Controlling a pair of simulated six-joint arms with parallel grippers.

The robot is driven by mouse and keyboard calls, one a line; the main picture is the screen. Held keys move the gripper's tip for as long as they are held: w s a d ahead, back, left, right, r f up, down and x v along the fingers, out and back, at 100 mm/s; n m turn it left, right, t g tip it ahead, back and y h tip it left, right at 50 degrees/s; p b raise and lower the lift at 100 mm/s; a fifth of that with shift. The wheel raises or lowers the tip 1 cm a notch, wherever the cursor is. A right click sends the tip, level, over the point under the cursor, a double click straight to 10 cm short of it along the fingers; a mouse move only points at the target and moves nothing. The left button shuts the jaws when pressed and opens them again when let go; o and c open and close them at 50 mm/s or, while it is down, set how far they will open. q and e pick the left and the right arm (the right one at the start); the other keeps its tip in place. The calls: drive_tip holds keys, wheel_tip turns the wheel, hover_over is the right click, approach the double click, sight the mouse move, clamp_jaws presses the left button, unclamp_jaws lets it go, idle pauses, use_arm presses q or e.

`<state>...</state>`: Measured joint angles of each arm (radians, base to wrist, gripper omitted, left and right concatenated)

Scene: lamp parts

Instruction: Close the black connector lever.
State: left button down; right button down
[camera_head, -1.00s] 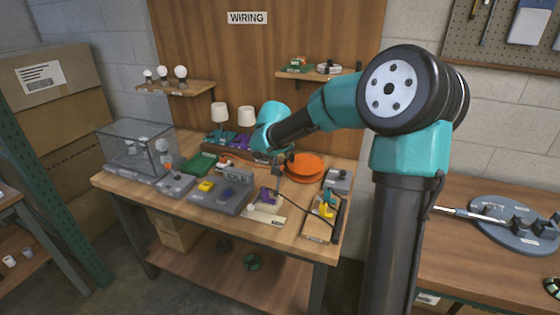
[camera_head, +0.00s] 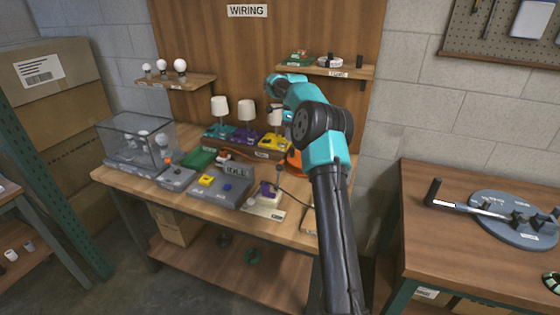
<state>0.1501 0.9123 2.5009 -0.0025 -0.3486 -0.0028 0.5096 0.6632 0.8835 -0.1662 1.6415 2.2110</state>
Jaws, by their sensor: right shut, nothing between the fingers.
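A lever with a black upright grip (camera_head: 434,190) and a pale rod lies across to a round blue-grey base (camera_head: 492,234) on the right-hand table. Small dark blocks stand on that base. I cannot tell for sure that this is the black connector lever, or how far it is closed. My left gripper is not in view.
My right arm hides the bench's right end. The right table's front is mostly clear.

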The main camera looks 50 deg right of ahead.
drive_tip(key=shift+w+m+y, duration=0.45)
drive_tip(key=shift+m+y, duration=0.35)
drive_tip(key=shift+m, duration=0.3)
drive_tip(key=shift+f, duration=0.15)
approach(278, 176)
drive_tip(key=shift+w+d+f, duration=0.1)
drive_tip(key=shift+d+f, duration=0.1)
drive_tip(key=shift+f, duration=0.6)
drive_tip(key=shift+d+f, duration=0.2)
drive_tip(key=shift+f, duration=0.6)
drive_tip(key=shift+w+d+f, duration=0.1)
drive_tip(key=shift+d+f, duration=0.1)
drive_tip(key=shift+f, duration=0.65)
drive_tip(key=shift+s, duration=0.2)
